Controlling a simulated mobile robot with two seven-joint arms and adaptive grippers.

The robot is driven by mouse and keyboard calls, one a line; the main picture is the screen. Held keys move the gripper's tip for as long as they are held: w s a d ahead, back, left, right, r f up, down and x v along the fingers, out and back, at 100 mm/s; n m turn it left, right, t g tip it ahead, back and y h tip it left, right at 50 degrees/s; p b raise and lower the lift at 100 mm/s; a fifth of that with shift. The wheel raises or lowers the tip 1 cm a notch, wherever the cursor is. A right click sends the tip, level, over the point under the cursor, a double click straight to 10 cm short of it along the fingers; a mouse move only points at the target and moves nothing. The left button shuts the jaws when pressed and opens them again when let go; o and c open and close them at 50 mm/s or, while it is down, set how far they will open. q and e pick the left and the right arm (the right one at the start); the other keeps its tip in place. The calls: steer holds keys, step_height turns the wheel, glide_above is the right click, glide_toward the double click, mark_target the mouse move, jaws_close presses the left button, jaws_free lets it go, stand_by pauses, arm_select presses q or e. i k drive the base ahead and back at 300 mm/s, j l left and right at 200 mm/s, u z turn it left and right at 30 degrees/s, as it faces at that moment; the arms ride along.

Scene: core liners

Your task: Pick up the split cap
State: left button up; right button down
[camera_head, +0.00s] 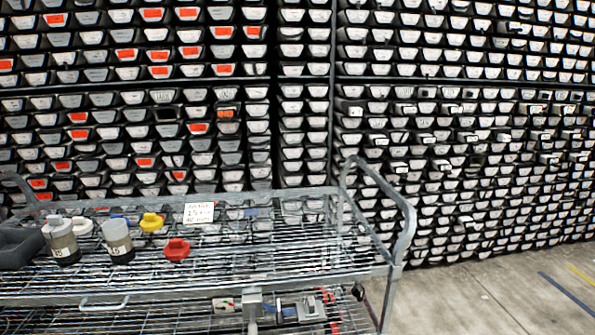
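Several small cap-like pieces lie on the top shelf of a wire cart (300,262). A red one (177,249) lies nearest the front, and a yellow one (152,222) lies behind it. A white one (82,226) lies at the left, between two jars. At this size I cannot tell which piece is the split cap. Neither of my grippers shows in the head view.
Two labelled jars, one upright (62,243) and one slightly tilted (118,243), stand at the left beside a dark grey object (20,246). A paper label (199,212) is at the shelf's back. The shelf's right half is mostly clear; a raised handle (405,215) bounds it. Racks (460,120) stand behind.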

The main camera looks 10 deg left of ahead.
mark_target(57, 226)
steer(key=u, duration=1.8)
steer(key=i+j+z, duration=0.1)
steer(key=z, duration=0.3)
steer(key=j+z, duration=0.25)
steer(key=z, duration=0.15)
steer(key=i+j+z, duration=0.1)
steer(key=j+z, duration=0.65)
steer(key=j, duration=0.45)
steer(key=j+z, duration=0.1)
steer(key=j, duration=0.9)
